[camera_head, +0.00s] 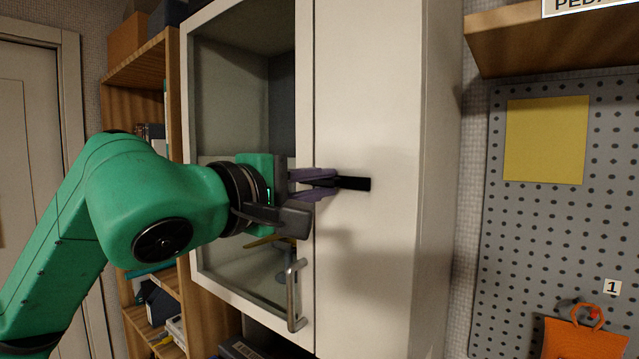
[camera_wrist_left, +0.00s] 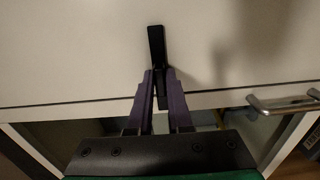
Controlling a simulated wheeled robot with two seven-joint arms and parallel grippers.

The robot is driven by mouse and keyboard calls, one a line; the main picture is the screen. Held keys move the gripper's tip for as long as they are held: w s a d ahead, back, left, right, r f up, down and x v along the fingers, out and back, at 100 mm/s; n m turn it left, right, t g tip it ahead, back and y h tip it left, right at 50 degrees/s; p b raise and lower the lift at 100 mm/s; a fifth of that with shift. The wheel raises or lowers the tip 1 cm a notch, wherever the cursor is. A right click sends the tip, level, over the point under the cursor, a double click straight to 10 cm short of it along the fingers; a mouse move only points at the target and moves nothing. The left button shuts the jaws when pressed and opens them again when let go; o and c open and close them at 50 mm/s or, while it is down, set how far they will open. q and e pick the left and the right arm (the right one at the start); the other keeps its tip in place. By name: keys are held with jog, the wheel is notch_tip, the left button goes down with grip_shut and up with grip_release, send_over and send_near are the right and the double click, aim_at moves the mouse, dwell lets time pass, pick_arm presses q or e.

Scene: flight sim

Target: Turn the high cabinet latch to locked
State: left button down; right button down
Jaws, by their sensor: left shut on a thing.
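The black latch (camera_head: 354,183) is on the white cabinet (camera_head: 367,90), close to the seam beside the glass door (camera_head: 243,95). In the head view it lies roughly horizontal and reaches right onto the plain white panel. My left gripper (camera_head: 328,182) has its purple fingers around the latch's left part and is shut on it. In the left wrist view the latch (camera_wrist_left: 157,50) sticks out beyond the fingertips of the gripper (camera_wrist_left: 160,82) and spans the seam. The fingers hide part of the latch. My right gripper is not in view.
A metal door handle (camera_head: 293,295) stands out below the gripper. A wooden shelf unit (camera_head: 150,75) is left of the cabinet. At right are a wooden shelf (camera_head: 540,40), a pegboard (camera_head: 540,230) with a yellow sheet, and an orange bag (camera_head: 585,338).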

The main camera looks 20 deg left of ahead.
pick_arm(q)
jog(key=c, duration=0.8)
grip_release()
jog(key=shift+c, duration=0.2)
jog(key=shift+s+a+f, duration=0.1)
jog(key=shift+s, duration=0.2)
jog(key=b+v, duration=0.5)
jog(key=v, duration=0.9)
jog(key=shift+w, duration=0.1)
